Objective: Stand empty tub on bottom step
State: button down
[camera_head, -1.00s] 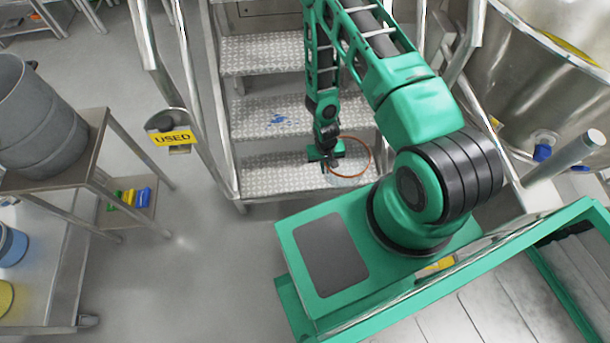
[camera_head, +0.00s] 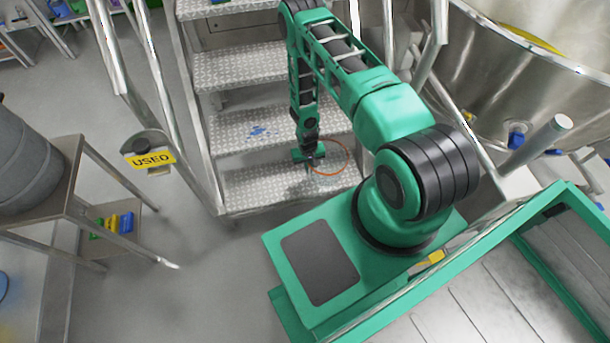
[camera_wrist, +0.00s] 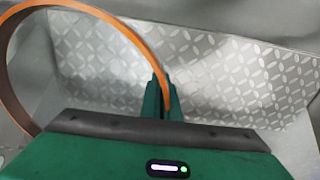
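The tub shows as a clear, hard-to-see body with an orange rim (camera_head: 349,157), over the bottom step (camera_head: 255,187) of the metal stairs. In the wrist view the orange rim (camera_wrist: 135,38) curves from the left edge down to my fingers, and the patterned tread (camera_wrist: 225,75) shows through and beside it. My gripper (camera_head: 309,163) is at the rim's left side in the head view. In the wrist view its fingers (camera_wrist: 163,98) are close together on the rim. I cannot tell whether the tub's base touches the step; its lower part barely shows.
Handrails (camera_head: 180,110) flank the stairs, with a yellow USED sign (camera_head: 151,159) on the left. A steel table (camera_head: 75,185) with a grey bin (camera_head: 25,165) stands left. A large steel vessel (camera_head: 500,80) is at the right. The floor (camera_head: 190,230) before the stairs is clear.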

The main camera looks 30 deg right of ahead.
jog(key=shift+w+f, duration=0.1)
jog(key=shift+f, duration=1.95)
jog(key=c, duration=2)
grip_release()
jog(key=shift+f, duration=0.1)
